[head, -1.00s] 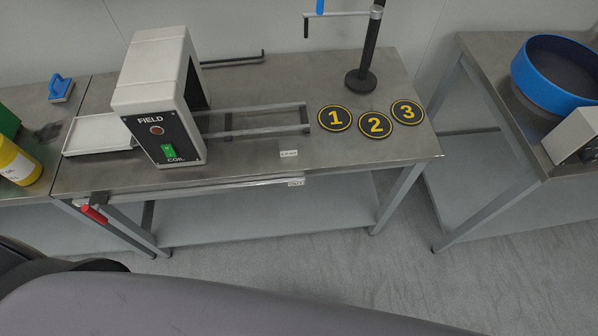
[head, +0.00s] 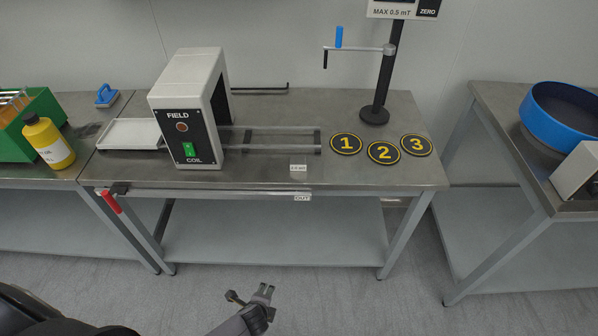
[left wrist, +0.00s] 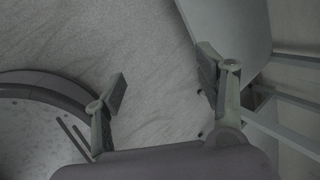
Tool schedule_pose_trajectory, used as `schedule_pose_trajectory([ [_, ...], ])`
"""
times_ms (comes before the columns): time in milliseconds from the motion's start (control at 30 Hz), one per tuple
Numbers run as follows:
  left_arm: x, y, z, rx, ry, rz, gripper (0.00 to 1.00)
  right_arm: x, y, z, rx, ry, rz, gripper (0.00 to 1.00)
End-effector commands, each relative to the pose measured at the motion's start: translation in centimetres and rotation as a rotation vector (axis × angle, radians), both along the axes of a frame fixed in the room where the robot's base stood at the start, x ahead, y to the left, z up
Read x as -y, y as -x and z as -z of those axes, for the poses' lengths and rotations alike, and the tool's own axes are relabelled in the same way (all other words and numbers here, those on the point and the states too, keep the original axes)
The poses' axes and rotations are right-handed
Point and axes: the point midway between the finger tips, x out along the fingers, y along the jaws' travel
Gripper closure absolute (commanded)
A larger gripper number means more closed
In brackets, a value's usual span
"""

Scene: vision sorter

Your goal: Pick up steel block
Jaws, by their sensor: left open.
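I cannot make out a steel block in either view. My left gripper (head: 249,294) is at the bottom of the head view, in front of the middle table and away from its top. In the left wrist view the left gripper (left wrist: 163,82) has its two fingers wide apart, with only grey floor between them. My right gripper is in neither view.
The middle table (head: 260,178) bears a field coil box (head: 190,110), a white tray (head: 130,133), rails, numbered discs (head: 384,151) and a stand (head: 374,114). A yellow bottle (head: 48,142) and green bin stand left; a blue round pan (head: 565,108) right.

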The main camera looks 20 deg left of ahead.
Motion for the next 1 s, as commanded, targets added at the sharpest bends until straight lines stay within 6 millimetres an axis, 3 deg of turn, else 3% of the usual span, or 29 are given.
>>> schedule_pose_trajectory([
  [33,0.4,-2.3,-1.1,0.04,-0.06,0.085,0.35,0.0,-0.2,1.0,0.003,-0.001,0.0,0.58],
  [167,1.9,-7.9,-6.2,0.148,-0.286,0.333,0.35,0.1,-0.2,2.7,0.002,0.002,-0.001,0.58],
  [267,3.6,-12.2,-12.5,0.259,-0.54,0.531,0.35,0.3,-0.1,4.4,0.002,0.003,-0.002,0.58],
  [300,4.3,-13.5,-15.5,0.302,-0.659,0.6,0.35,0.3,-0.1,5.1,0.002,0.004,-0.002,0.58],
  [400,5.7,-15.1,-22.7,0.386,-0.932,0.71,0.35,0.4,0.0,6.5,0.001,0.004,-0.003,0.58],
  [533,6.6,-15.1,-29.2,0.435,-1.166,0.753,0.35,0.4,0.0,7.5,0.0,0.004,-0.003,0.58],
  [600,6.7,-14.9,-31.1,0.443,-1.233,0.758,0.35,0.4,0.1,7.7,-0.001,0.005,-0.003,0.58],
  [700,6.6,-15.2,-32.3,0.444,-1.274,0.758,0.35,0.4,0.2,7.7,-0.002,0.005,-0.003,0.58],
  [1000,5.0,-20.8,-31.5,0.442,-1.279,0.757,0.35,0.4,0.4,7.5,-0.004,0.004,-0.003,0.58],
])
